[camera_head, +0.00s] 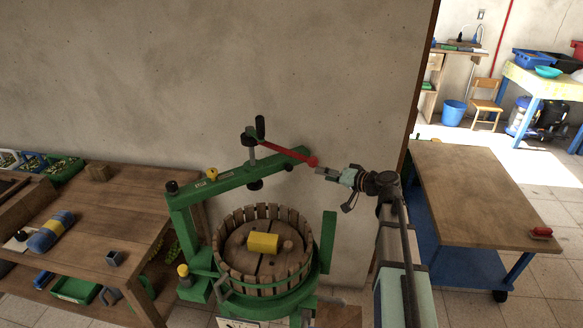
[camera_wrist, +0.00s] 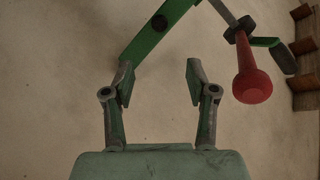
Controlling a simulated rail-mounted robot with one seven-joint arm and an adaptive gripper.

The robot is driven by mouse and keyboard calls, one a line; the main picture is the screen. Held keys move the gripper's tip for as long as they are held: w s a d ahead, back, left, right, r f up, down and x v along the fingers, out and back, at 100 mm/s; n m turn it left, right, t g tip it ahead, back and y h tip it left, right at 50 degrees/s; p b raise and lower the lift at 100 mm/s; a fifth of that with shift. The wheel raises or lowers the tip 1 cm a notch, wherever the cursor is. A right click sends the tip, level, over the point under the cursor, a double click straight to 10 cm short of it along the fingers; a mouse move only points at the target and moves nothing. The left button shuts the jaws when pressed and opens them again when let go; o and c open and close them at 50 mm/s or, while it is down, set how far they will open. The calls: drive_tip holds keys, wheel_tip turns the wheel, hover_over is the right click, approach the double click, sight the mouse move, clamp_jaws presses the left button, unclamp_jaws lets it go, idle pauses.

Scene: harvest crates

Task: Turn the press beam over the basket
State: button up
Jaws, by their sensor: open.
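The green press beam (camera_head: 228,178) runs from a post at the left of the press towards the back right. In the picture its free end lies above and left of the green upright (camera_head: 328,242), apart from it. The beam carries a screw with a red-knobbed handle (camera_head: 290,151); the red knob (camera_wrist: 252,85) shows right of my fingers in the wrist view. The wooden slatted basket (camera_head: 290,284) stands below, with a yellow block (camera_head: 263,242) on its round boards. My gripper (camera_head: 322,172) is open and empty beside the beam's end, which also shows ahead in the wrist view (camera_wrist: 150,35).
A wooden workbench (camera_head: 125,215) with a blue-yellow roll (camera_head: 50,232) stands at the left. A wooden-topped cart (camera_head: 475,195) bearing a red item (camera_head: 541,232) stands at the right. The plain wall (camera_head: 340,70) is close behind the press.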

sight(292, 168)
drive_tip(key=p+x, duration=0.4)
drive_tip(key=x, duration=1.1)
drive_tip(key=shift+r+p, duration=0.15)
drive_tip(key=shift+p, duration=0.15)
drive_tip(key=shift+w+a+f, duration=0.25)
drive_tip(key=shift+w+a, duration=0.1)
drive_tip(key=shift+c, duration=0.3)
clamp_jaws()
